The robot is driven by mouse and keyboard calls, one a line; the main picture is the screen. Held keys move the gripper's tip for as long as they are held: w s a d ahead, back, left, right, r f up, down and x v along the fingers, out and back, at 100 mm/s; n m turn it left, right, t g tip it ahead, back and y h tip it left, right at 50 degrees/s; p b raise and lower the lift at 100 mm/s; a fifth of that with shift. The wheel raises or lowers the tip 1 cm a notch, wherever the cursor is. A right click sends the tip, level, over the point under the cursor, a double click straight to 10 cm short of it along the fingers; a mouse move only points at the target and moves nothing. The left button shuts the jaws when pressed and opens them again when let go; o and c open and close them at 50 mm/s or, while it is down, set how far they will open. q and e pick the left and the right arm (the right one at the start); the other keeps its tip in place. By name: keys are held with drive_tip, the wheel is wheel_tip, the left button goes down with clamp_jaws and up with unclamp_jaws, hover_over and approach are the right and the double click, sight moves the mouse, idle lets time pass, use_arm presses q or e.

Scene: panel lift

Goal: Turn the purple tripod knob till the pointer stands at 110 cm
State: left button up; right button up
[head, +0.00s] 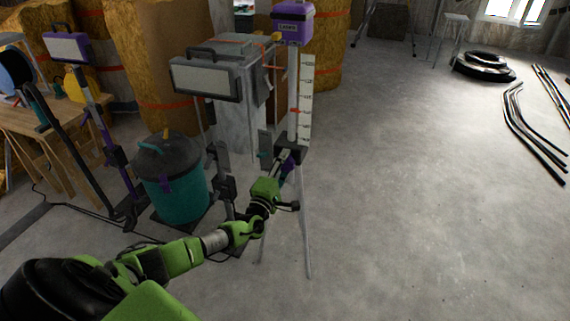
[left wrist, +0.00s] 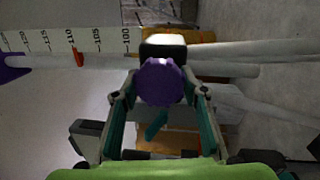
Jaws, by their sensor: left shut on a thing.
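The purple tripod knob (left wrist: 160,82) sits between the two fingers of my left gripper (left wrist: 160,92), which is shut on it. In the head view my left gripper (head: 282,166) reaches the tripod's black collar, and only a little of the knob shows there. The red pointer (left wrist: 78,58) lies at the white scale (left wrist: 88,40), very close to the 110 mark, perhaps slightly to its 105 side. The pointer (head: 295,110) also shows small on the tripod mast (head: 293,85) in the head view. A purple laser box (head: 293,24) tops the mast. My right gripper is not in view.
A teal bin (head: 175,190) with a dark lid stands left of the tripod, near work lights on stands (head: 205,78). A wooden table (head: 60,120) is farther left. The concrete floor (head: 420,190) to the right is mostly clear; black pipes (head: 530,130) lie at the far right.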

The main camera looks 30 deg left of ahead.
use_arm(q)
drive_tip(key=o, duration=1.1)
drive_tip(key=shift+s, duration=0.15)
drive_tip(key=v, duration=1.1)
drive_tip(key=shift+s+f, duration=0.1)
drive_tip(key=shift+s, duration=0.25)
